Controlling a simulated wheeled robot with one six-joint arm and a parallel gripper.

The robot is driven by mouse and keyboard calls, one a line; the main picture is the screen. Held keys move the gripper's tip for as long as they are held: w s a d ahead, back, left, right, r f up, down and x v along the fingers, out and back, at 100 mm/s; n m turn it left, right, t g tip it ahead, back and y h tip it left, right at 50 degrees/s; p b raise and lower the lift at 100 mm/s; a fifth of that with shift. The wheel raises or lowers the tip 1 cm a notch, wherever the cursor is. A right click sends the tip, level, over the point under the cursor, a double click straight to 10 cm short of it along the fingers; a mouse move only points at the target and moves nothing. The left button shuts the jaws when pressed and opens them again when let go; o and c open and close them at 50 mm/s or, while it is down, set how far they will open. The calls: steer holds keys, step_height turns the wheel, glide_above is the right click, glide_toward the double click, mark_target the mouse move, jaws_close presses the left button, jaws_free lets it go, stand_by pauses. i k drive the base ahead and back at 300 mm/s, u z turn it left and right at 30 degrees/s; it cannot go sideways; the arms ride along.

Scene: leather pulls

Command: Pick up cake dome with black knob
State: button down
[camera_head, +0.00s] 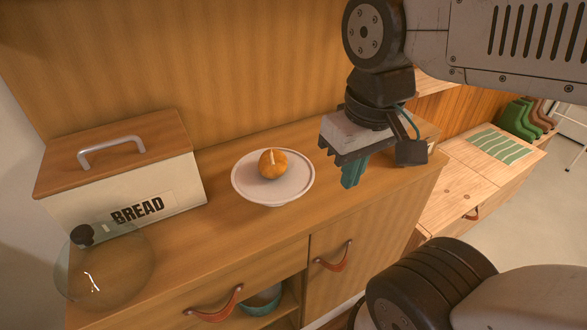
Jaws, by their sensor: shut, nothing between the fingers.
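The cake dome (128,262) is clear glass with a black knob (82,235). It is at the left end of the wooden cabinet top, in front of the bread box, and its knob points up and to the left, so it looks tilted or on its side. My gripper (350,183) has teal fingers pointing down and is shut and empty. It is above the right part of the cabinet top, well to the right of the dome and apart from it.
A pale cake stand (245,187) with an orange round item (273,163) stands between my gripper and the dome. The bread box (120,175) is behind the dome. A lower cabinet with a green striped cloth (493,146) is at right. A teal bowl (262,302) sits in an open shelf.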

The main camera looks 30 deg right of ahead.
mark_target(102, 266)
steer(key=u, duration=0.35)
steer(key=i, duration=0.1)
steer(key=u, duration=0.4)
